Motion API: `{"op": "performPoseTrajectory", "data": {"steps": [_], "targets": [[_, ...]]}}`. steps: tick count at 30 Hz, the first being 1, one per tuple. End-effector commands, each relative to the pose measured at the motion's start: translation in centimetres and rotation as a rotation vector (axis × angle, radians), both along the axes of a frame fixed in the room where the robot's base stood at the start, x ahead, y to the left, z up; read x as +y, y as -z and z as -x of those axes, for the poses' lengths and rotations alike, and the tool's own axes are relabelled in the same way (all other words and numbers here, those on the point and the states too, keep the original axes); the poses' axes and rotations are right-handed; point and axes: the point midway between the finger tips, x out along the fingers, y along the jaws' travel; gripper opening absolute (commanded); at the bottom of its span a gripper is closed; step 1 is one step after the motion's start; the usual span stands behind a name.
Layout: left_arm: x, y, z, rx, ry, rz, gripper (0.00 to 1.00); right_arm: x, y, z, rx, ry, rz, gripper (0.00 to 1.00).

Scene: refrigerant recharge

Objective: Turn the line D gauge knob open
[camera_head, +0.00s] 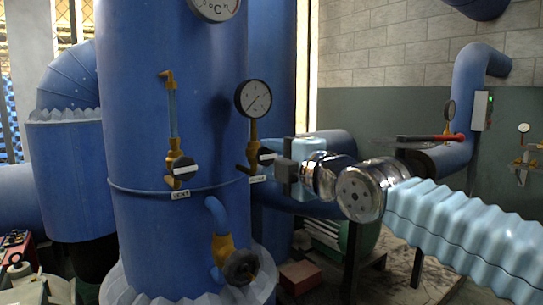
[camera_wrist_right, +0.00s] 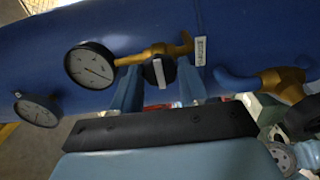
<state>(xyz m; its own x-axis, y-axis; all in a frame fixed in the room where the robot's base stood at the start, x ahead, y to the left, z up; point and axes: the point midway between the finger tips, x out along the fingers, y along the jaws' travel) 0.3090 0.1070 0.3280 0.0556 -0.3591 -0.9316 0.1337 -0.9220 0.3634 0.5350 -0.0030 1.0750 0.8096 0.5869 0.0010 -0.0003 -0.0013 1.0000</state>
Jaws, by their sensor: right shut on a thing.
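The gauge knob is dark and round with a white bar across it, on a brass valve (camera_head: 252,152) below a round dial gauge (camera_head: 253,98). In the right wrist view the knob (camera_wrist_right: 159,71) sits between my two fingers, its white bar crosswise to the brass pipe. A small label (camera_head: 258,179) hangs below the valve, too small to read surely. My right gripper (camera_wrist_right: 158,88) is shut on the knob, coming from the right in the head view. Its body partly hides the knob there. My left gripper is out of view.
The large blue column (camera_head: 150,120) carries the valve. A second brass valve with a white-barred knob (camera_head: 184,169) stands to its left. A brass drain-like valve with a dark handwheel (camera_head: 240,267) is below. Grey-green wall (camera_head: 385,110) lies behind my arm.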

Motion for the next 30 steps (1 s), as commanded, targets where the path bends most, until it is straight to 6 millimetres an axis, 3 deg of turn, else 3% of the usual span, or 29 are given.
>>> {"op": "performPoseTrajectory", "data": {"steps": [5, 13, 23, 30], "targets": [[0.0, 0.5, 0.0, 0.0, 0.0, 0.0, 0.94, -0.1, 0.2, -0.1, -0.029, 0.001, 0.04, 0.07], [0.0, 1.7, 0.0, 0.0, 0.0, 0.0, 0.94, -0.1, 0.2, -0.1, -0.214, 0.001, 0.295, 0.07], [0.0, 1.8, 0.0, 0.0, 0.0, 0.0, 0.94, -0.1, 0.1, -0.1, -0.239, 0.001, 0.332, 0.07], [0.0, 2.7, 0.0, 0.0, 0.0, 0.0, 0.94, -0.1, 0.1, -0.1, -0.432, 0.003, 0.596, 0.07]]}}
